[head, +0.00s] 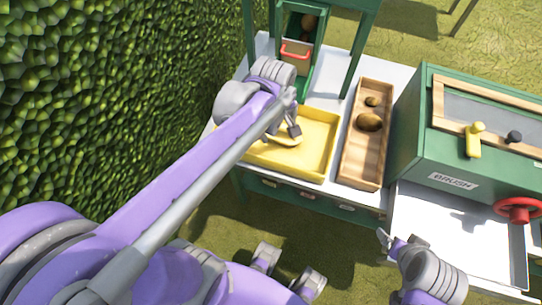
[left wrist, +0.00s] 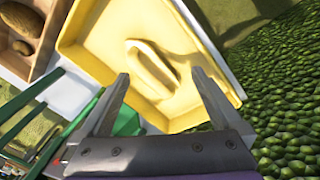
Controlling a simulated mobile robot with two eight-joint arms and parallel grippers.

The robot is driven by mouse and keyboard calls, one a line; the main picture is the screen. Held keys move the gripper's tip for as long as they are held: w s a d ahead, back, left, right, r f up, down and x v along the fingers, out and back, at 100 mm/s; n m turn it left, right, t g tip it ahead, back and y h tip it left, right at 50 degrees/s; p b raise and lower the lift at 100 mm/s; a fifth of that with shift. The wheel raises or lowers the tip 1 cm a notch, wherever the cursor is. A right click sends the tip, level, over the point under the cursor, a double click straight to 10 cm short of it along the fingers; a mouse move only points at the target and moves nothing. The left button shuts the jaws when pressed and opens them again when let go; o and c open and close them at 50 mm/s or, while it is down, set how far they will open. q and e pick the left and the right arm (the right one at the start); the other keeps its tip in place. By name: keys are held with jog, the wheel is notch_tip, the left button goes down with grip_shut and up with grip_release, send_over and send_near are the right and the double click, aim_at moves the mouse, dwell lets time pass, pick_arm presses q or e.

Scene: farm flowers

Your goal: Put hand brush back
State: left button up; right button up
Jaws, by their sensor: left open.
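A long, rounded yellow object (left wrist: 150,68), which may be the hand brush, lies in the yellow tray (head: 318,160). In the left wrist view it lies between the fingertips of my open left gripper (left wrist: 161,80). I cannot tell how high the fingers are above it, and no grip shows. In the head view my left gripper (head: 287,122) is over the tray and partly hides the object. The green box (head: 410,125) to the right bears a label (head: 453,180) that reads "BRUSH". My right gripper (head: 393,241) is at the lower right, beside the bench.
A wooden tray (head: 352,170) with two brown lumps stands right of the yellow tray. A green stand with a red-handled drawer (head: 295,52) is behind. The box has a yellow knob (head: 473,140); a red wheel (head: 518,210) is nearby. A hedge (head: 100,80) borders the left.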

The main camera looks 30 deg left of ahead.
pick_arm(q)
jog(key=s+d+f+m+t, duration=0.3)
jog(key=s+m, duration=0.7)
jog(key=m, duration=0.3)
jog(key=shift+s+d, duration=0.25)
jog(key=shift+d, duration=0.15)
